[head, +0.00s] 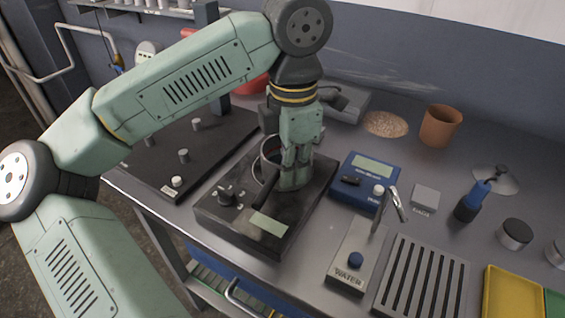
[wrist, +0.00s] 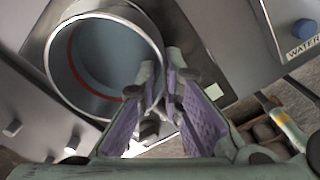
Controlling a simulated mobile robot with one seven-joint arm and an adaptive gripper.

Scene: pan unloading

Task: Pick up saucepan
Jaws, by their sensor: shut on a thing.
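The saucepan (head: 270,150) is a round metal pot, mostly hidden behind my gripper in the head view. It is over the dark hot plate with knobs (head: 270,224). In the wrist view the saucepan (wrist: 75,72) shows from above at the upper left, with a red ring inside its wall. My gripper (head: 292,182) points down at the pan's near right side. In the wrist view my gripper's fingers (wrist: 162,75) are close together beside the pan's rim, shut on the saucepan. The exact grip spot is hidden. I cannot tell whether the pan touches the plate.
A blue scale (head: 365,178) stands right of the hot plate. A water tap unit (head: 352,258) and a slotted drain (head: 425,280) are in front. A brown pot (head: 440,126) and a cork mat (head: 385,124) are behind. Another dark plate (head: 195,150) lies left.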

